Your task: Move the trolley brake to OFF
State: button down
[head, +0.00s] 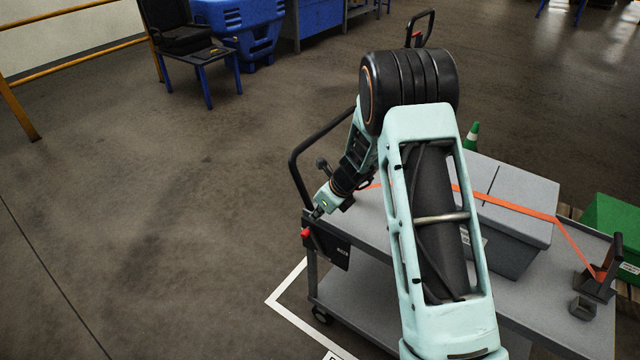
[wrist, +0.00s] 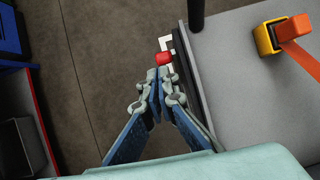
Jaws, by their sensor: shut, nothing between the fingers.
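The grey trolley (head: 365,285) stands at the right in the head view, and its top shows in the wrist view (wrist: 235,75). A dark brake panel (head: 333,252) is on its near left end, with a small label too small to read. A red knob (head: 305,232) sits at the panel's left edge; it also shows in the wrist view (wrist: 163,58). My gripper (head: 317,213) is just above the knob in the head view. In the wrist view my gripper (wrist: 158,80) is shut and empty, its tips close to the knob; I cannot tell whether they touch.
A grey box (head: 510,215) under an orange strap (head: 505,204) sits on the trolley. A black push handle (head: 300,165) rises beside my wrist. A yellow and orange buckle (wrist: 270,38) lies right of my fingers.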

notch_tip(320, 180, up, 13)
jog(key=s, duration=0.1)
jog(key=shift+s+d+r, duration=0.15)
jog(key=shift+d, duration=0.25)
